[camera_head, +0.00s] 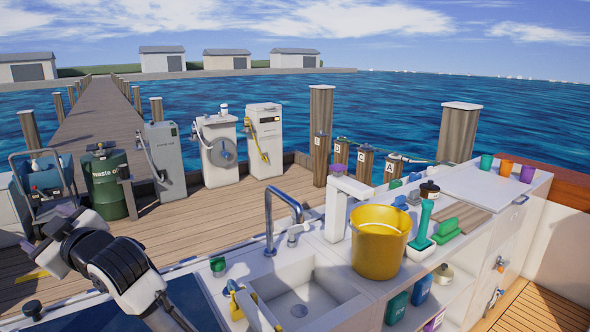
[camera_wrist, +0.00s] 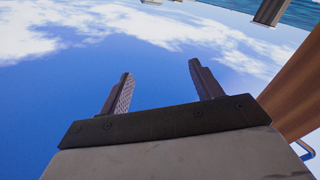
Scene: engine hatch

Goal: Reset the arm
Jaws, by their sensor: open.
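My arm reaches in from the bottom left in the head view, bent, with my gripper (camera_head: 46,228) at the left over the dock side. In the wrist view my gripper (camera_wrist: 160,72) has its two dark fingers spread wide apart. Nothing is between the fingers; only blue sky and clouds show behind them. The gripper touches nothing that I can see.
A counter with a sink (camera_head: 305,295), curved faucet (camera_head: 283,215), yellow bucket (camera_head: 379,243) and green brush (camera_head: 424,222) fills the right. A green waste-oil drum (camera_head: 106,182) and cart (camera_head: 45,185) stand on the dock beyond my arm. Open air surrounds the gripper.

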